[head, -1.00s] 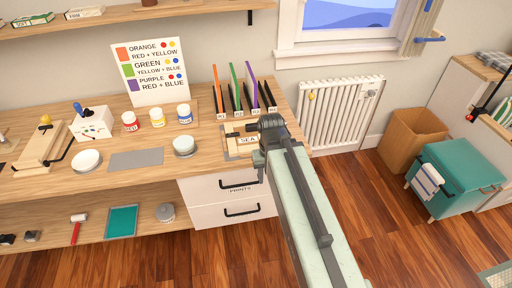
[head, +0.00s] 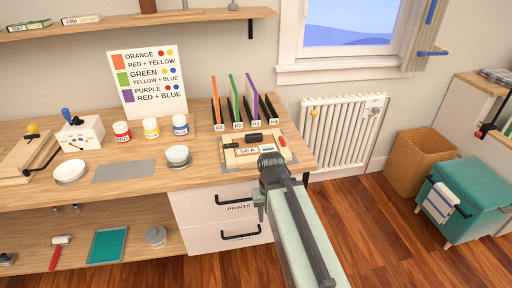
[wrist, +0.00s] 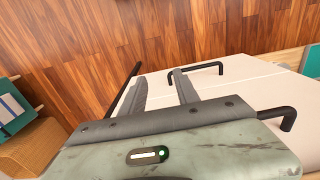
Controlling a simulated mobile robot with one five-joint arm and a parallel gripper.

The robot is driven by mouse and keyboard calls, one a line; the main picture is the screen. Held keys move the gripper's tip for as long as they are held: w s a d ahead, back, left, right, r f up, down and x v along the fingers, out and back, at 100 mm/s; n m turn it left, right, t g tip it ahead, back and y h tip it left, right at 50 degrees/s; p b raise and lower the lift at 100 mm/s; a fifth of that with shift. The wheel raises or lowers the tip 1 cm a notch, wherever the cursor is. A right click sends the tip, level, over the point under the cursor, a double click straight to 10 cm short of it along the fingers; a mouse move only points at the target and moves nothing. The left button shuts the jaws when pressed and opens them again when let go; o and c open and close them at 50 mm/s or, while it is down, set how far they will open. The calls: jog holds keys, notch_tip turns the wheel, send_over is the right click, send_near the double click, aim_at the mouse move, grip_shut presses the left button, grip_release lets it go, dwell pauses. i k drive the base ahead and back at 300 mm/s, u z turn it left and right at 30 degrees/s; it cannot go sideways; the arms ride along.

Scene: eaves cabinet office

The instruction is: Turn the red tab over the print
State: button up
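The print, marked SEA (head: 247,151), lies on a pale wooden board (head: 232,161) at the right end of the worktop. A small red tab (head: 282,141) lies at the board's right side, apart from my gripper. A dark block or roller (head: 254,137) sits at the back of the board. My gripper (head: 267,158) is by the worktop's front edge, in front of the print in the head view. In the wrist view its two grey fingers (wrist: 162,90) stand apart with nothing between them, over the white drawer fronts. The wrist view does not show the print or tab.
White drawers with black handles (head: 238,198) are under the worktop. Numbered upright slots with coloured boards (head: 237,105) stand behind the print. A white bowl (head: 177,155) and paint jars (head: 151,128) are to the left.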

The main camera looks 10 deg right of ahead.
aim_at(283, 143)
jog(key=u, duration=0.6)
jog(key=k, duration=1.1)
jog(key=z, duration=0.65)
jog(key=i, duration=1)
jog(key=u, duration=0.05)
